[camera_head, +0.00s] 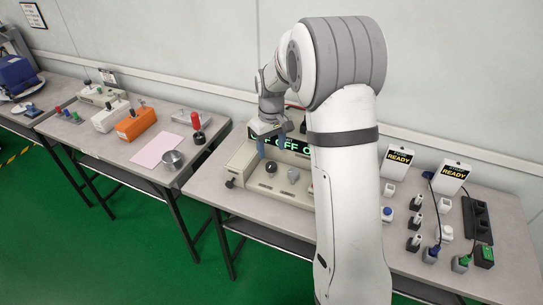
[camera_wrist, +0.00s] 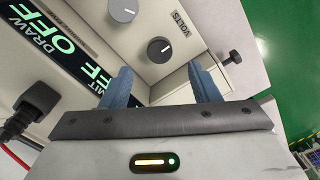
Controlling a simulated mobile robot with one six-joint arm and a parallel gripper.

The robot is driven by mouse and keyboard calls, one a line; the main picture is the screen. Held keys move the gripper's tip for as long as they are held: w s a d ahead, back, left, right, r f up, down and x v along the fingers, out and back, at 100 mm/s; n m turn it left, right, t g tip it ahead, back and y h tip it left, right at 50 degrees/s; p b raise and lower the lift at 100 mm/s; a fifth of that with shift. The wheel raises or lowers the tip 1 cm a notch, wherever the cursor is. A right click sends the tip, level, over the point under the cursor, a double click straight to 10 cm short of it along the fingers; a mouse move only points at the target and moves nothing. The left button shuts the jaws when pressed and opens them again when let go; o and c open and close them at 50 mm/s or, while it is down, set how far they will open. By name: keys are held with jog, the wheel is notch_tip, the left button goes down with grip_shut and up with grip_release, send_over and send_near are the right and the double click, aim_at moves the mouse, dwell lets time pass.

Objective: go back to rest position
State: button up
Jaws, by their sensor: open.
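My gripper (camera_head: 271,143) is in front of the beige test console (camera_head: 240,163) on the middle table in the head view. In the wrist view its two blue fingers (camera_wrist: 160,88) are spread apart with nothing between them. Beyond them are the console's black VOLTS knob (camera_wrist: 160,49) and a grey knob (camera_wrist: 124,9). The console's display (camera_wrist: 50,45) shows OFF in green letters. My arm hides the right part of the console in the head view.
Two READY signs (camera_head: 398,158) and several plugs stand on the right of the table. Green floor lies in front.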

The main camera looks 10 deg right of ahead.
jog(key=shift+r, duration=0.55)
jog(key=shift+s+r, duration=0.1)
jog(key=shift+r, duration=0.1)
jog(key=s+r+m+t, duration=0.1)
jog(key=s+r+m, duration=0.1)
jog(key=s+r, duration=0.9)
jog(key=s+f+m+t+p, duration=0.1)
jog(key=s+m, duration=0.1)
jog(key=s, duration=1.5)
jog(key=shift+s+d+f+t, duration=0.25)
jog(key=shift+t, duration=0.05)
